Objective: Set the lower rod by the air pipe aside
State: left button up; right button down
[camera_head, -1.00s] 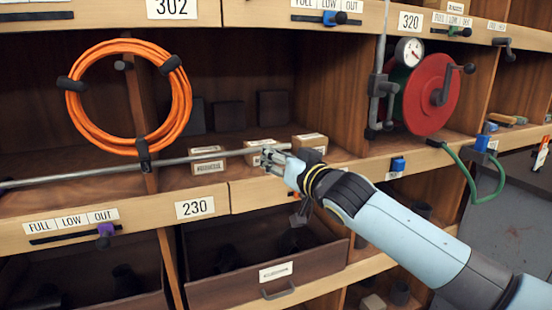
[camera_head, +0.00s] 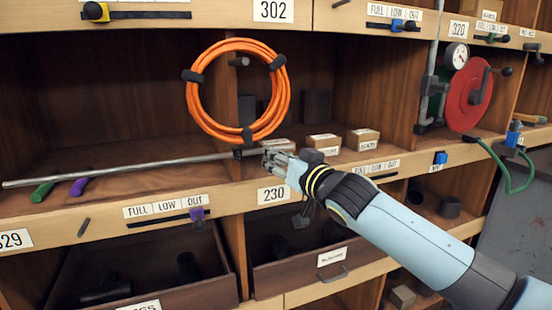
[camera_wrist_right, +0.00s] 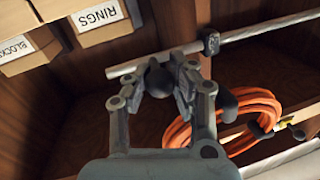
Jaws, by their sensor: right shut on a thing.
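A long thin grey rod (camera_head: 130,168) runs across the front of the shelf opening, its left end free at the far left of the head view. My right gripper (camera_head: 272,156) is shut on the rod near its right end. In the wrist view my right gripper (camera_wrist_right: 168,78) has its fingers at the rod (camera_wrist_right: 135,69), with a short end sticking out to the left. Vertical grey pipework with a pressure gauge (camera_head: 456,55), apparently the air pipe, stands at right beside a red reel, apart from the rod. My left gripper is not in view.
An orange hose coil (camera_head: 188,100) hangs from a divider just above the rod. Small labelled boxes (camera_head: 361,139) stand right of my gripper. Green (camera_head: 42,192) and purple (camera_head: 80,186) pieces lie on the left shelf. A drawer (camera_head: 300,270) is below.

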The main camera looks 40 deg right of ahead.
jog(key=c, duration=1.4)
grip_release()
jog(key=shift+s+f, duration=0.1)
jog(key=o, duration=0.4)
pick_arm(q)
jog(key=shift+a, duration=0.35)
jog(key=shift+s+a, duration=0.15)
pick_arm(e)
jog(key=s, duration=1.2)
jog(key=shift+a, duration=0.25)
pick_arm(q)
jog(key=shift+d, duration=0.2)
